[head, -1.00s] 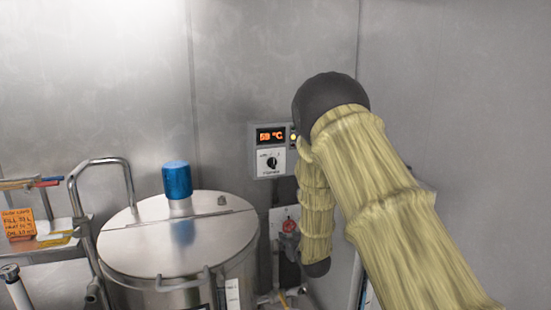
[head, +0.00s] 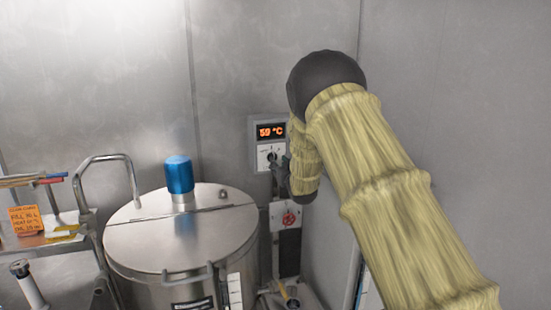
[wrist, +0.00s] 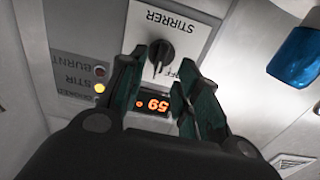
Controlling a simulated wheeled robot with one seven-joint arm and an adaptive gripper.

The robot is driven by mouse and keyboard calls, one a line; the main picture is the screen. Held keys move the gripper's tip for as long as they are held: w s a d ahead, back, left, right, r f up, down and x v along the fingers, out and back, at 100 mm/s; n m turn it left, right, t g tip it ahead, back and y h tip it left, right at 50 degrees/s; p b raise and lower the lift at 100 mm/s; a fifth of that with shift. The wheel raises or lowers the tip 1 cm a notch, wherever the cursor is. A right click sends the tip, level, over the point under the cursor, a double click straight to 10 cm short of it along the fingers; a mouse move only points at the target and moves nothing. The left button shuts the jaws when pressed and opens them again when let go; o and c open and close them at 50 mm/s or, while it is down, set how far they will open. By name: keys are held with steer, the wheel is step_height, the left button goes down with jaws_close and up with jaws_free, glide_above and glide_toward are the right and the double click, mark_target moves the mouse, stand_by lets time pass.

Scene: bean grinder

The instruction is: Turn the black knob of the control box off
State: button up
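The control box is on the back wall in the head view (head: 254,148), with an orange display reading 59 °C. In the wrist view it appears upside down, with its face (wrist: 192,22) marked STIRRER and OFF. The black knob (wrist: 162,48) shows there with a light pointer mark aimed roughly down the picture, and the OFF label is to its lower right. My gripper (wrist: 161,64) is open, one finger on each side of the knob's lower part. I cannot tell whether the fingers touch it. In the head view, my gripper (head: 279,172) partly covers the box's lower part.
A steel tank (head: 150,240) with a blue cap (head: 179,174) stands left of the box. In the wrist view, the lamp by STIR (wrist: 99,88) glows yellow. A red knob or valve (head: 288,218) is below the box. The right wall is close to my arm.

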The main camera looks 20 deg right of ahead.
steer(key=shift+w+p, duration=0.7)
steer(key=shift+w, duration=1.5)
steer(key=shift+a, duration=0.1)
jaws_close()
